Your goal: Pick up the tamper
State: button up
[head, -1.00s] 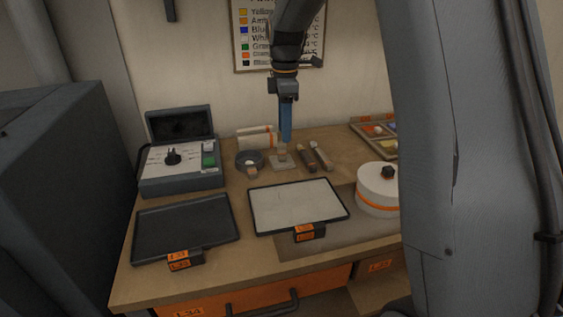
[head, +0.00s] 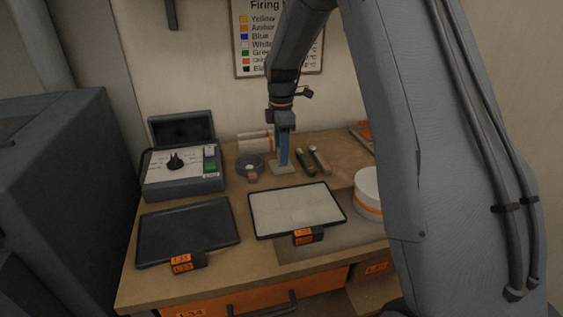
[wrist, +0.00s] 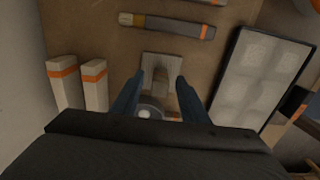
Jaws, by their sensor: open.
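The tamper (head: 284,170) has a flat, light square base and a short upright handle. It stands on the wooden bench behind the white tray. My gripper (head: 284,158) points down over it, with its blue fingers low around the handle. In the wrist view the tamper's base (wrist: 163,60) shows just beyond the fingertips. Its tan handle lies between the two parted fingers of my gripper (wrist: 160,80). The fingers look open, with a small gap at the handle. In the head view the fingers hide most of the handle.
A dark round dish (head: 249,163) stands close left of the tamper, and two dark tools (head: 312,160) lie close right. White orange-banded blocks (head: 254,141) stand behind. A white tray (head: 296,211), a black tray (head: 187,231) and a control box (head: 183,166) occupy the bench.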

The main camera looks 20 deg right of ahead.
grip_shut()
notch_tip(320, 180, up, 10)
jog(key=shift+r+b, duration=0.1)
jog(key=shift+b, duration=1.15)
